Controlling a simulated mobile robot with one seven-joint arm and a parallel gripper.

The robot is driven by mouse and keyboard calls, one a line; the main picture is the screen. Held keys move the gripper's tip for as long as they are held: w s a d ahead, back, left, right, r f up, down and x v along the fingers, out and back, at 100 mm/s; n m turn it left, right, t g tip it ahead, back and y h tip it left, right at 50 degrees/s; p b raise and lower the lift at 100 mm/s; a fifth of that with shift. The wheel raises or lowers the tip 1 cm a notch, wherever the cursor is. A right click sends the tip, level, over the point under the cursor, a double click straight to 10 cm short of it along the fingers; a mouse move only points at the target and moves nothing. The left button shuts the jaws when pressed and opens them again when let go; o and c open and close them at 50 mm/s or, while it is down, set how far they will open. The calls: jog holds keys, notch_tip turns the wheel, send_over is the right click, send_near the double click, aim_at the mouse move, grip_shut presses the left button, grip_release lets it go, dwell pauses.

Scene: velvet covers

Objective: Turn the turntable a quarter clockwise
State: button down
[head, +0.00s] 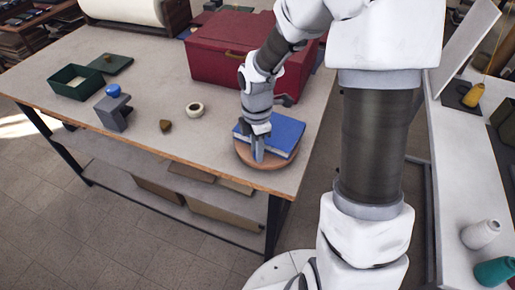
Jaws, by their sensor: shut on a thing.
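The turntable (272,165) is a round, reddish-brown wooden disc near the front right corner of the table. A blue book (285,134) lies flat on it and covers much of its top. My gripper (258,155) points down at the front part of the turntable, at the book's front edge. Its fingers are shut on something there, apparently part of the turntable. The fingers hide the exact part that is held.
A large red box (219,48) stands behind my arm. To the left are a cream ring (195,110), a small brown lump (165,126), a grey block with a blue knob (114,112) and a green open box (75,83). The table's front edge is close to the turntable.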

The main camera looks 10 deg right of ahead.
aim_at(242, 145)
jog(key=shift+w, duration=0.1)
jog(key=shift+w+a+m, duration=0.45)
jog(key=shift+a+m, duration=0.15)
jog(key=shift+m, duration=0.6)
jog(key=shift+w+a+m+b, duration=0.25)
jog(key=shift+w+m, duration=0.15)
jog(key=shift+m, duration=0.3)
jog(key=shift+w+a+m+b, duration=0.15)
jog(key=shift+w+a+m, duration=0.2)
jog(key=shift+m, duration=0.35)
jog(key=shift+w+a+m, duration=0.25)
jog(key=shift+w+m, duration=0.85)
jog(key=shift+m, duration=0.6)
jog(key=shift+w+r+m, duration=0.1)
jog(key=shift+w+m, duration=0.5)
jog(key=shift+m, duration=0.3)
jog(key=shift+w+d+m, duration=0.15)
jog(key=shift+w+m, duration=0.95)
jog(key=shift+m, duration=0.6)
jog(key=shift+w+d+m, duration=0.25)
jog(key=shift+w+m, duration=0.3)
jog(key=shift+m, duration=0.4)
jog(key=shift+w+d+m, duration=0.25)
jog(key=shift+w+m, duration=0.25)
jog(key=shift+m, duration=0.45)
jog(key=shift+w, duration=0.1)
